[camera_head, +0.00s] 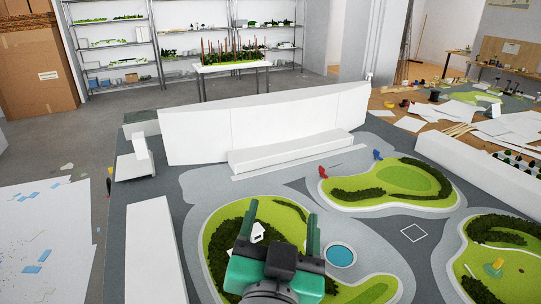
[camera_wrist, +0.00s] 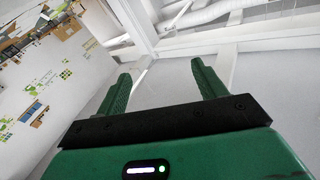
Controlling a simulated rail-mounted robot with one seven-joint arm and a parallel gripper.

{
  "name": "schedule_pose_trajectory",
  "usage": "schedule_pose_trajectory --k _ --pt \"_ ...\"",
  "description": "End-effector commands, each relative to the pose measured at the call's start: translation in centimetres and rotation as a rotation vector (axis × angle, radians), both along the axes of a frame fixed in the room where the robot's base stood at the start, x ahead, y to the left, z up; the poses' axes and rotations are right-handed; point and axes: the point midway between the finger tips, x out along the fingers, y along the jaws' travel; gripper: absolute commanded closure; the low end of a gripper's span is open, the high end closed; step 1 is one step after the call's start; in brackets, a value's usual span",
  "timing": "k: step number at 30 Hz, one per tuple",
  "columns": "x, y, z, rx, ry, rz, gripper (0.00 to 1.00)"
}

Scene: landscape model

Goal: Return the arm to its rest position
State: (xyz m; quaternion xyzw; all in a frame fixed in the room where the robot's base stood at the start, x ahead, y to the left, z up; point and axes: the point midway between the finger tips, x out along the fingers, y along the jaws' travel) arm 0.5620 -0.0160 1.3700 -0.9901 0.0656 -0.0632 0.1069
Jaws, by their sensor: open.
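My gripper (camera_head: 280,226) is green and black and shows at the bottom centre of the head view, over the green landscape model. Its two fingers stand apart and point up and away from the model. In the wrist view my gripper (camera_wrist: 160,85) is open with nothing between its fingers. Behind the fingers are a grey wall and white ceiling beams. The lower arm is mostly out of view.
The landscape model (camera_head: 300,190) has green islands, a small white house (camera_head: 257,231), a round blue pond (camera_head: 340,255) and red and blue pieces. A white block wall (camera_head: 265,125) stands behind. Shelves (camera_head: 110,45) and a table (camera_head: 232,67) stand farther back.

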Motion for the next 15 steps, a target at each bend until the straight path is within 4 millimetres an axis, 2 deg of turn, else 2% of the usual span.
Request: schedule_pose_trajectory --k 1,3,5,6,7,9,15 --pt "-2.3 0.4 4.1 -0.049 -0.111 0.028 0.3" --pt "-6.1 1.0 9.3 -0.13 -0.267 0.055 0.3" --pt "-9.9 1.4 13.2 -0.199 -0.401 0.065 0.3" --pt "-12.7 1.7 15.5 -0.245 -0.493 0.065 0.3" --pt "-12.9 1.8 19.2 -0.252 -0.502 0.065 0.3" --pt "-12.4 1.8 24.0 -0.245 -0.486 0.068 0.3" --pt "-12.3 1.9 34.1 -0.236 -0.48 0.074 0.3"
